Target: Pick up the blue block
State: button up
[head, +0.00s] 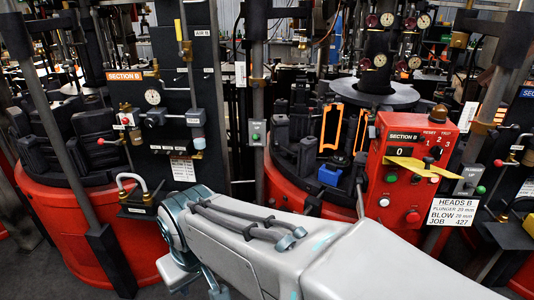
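A small blue block (329,175) sits on the right-hand machine, at the edge of its dark mould area, just left of the red control box. Black mould parts stand behind and to its left. Its lower part is close to the red rim, and I cannot tell exactly what it rests on. My grey and teal arm crosses the bottom of the view, in front of and below the block. Nothing visible touches the block.
The red Section B control box (405,175) with a yellow bar stands right of the block. Upright orange frames (332,127) stand behind it. A dark post panel (170,110) with gauges and a red round machine (85,225) are at left. Some bare floor shows lower left.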

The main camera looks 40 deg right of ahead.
aim_at(329, 174)
jog(key=z, duration=0.45)
jog(key=i, duration=1.25)
jog(key=z, duration=1.8)
jog(key=i, duration=0.7)
jog(key=z, duration=0.55)
